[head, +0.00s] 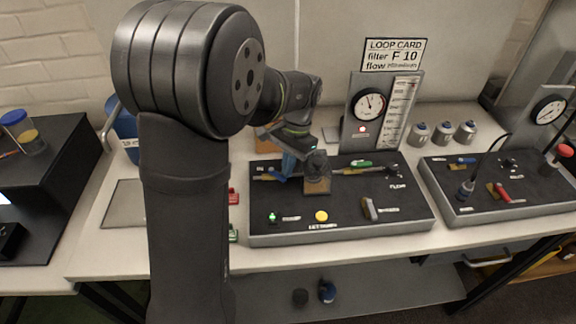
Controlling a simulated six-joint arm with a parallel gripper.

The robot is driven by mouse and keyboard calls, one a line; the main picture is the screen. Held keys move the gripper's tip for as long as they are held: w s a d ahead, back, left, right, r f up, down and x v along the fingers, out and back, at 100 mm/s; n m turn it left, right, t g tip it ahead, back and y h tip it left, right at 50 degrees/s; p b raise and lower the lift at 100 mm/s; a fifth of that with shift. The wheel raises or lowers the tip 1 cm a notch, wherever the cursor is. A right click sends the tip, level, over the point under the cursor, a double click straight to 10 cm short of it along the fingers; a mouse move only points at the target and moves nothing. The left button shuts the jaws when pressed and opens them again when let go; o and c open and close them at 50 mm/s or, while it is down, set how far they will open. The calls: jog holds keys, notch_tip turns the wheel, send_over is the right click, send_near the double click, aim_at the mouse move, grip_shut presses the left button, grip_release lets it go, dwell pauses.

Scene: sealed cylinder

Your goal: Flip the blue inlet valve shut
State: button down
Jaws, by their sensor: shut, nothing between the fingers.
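The blue inlet valve handle (287,167) is on the left of the dark-topped middle panel (375,222), by a brass-coloured pipe. It appears to stand up at a slant, not flat along the pipe, but it is small and partly behind my arm. My gripper (317,172) is just right of the blue handle, low over the panel, and is shut and empty. I cannot tell whether it touches the handle.
A brown block (317,187) is under my gripper. A green handle (361,163) lies to the right on the pipe line. A gauge stand (368,105) with a loop card rises behind. A second panel (500,185) is at right. The panel's front has a yellow button (321,216).

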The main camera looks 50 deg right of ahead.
jog(key=shift+w, duration=0.1)
jog(key=shift+w, duration=0.7)
jog(key=shift+d+r, duration=0.1)
jog(key=v, duration=1.7)
